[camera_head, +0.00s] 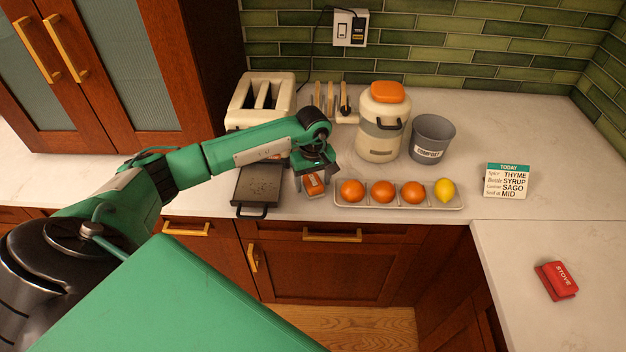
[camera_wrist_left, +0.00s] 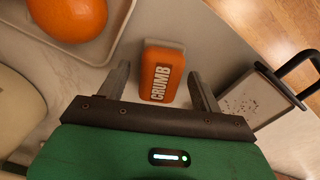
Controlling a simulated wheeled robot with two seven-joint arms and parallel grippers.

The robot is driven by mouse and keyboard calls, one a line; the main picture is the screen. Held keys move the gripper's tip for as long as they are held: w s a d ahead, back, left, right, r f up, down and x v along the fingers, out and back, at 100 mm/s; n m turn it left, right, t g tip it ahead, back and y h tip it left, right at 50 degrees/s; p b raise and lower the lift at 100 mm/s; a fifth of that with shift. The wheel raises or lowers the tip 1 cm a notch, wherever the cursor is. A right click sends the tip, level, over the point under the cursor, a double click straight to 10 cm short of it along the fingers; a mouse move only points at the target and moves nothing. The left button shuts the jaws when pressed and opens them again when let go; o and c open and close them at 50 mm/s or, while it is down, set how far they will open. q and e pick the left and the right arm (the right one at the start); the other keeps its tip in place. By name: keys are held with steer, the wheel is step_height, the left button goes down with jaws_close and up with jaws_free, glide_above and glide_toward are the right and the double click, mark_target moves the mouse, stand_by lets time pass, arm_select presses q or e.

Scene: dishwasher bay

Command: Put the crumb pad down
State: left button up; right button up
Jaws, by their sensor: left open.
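The crumb pad (camera_head: 314,187) is a small orange block with a pale base. It appears to lie on the pale counter near the front edge, between the crumb tray and the fruit tray. In the left wrist view the pad (camera_wrist_left: 161,74) shows its CRUMB lettering. My left gripper (camera_head: 312,180) is over the pad, jaws pointing down. In the wrist view the gripper (camera_wrist_left: 158,74) is open, one finger on each side of the pad, with a visible gap to each. My right gripper is not in view.
A dark-handled crumb tray (camera_head: 260,187) sits left of the pad, before the toaster (camera_head: 260,98). A fruit tray (camera_head: 400,205) with oranges and a lemon is close on the right. A canister (camera_head: 378,140) and grey compost bin (camera_head: 432,137) stand behind. The right counter is mostly clear.

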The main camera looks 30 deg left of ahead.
mark_target(313, 180)
arm_select(q)
step_height(313, 180, up, 12)
steer(key=b, duration=0.4)
stand_by(0.4)
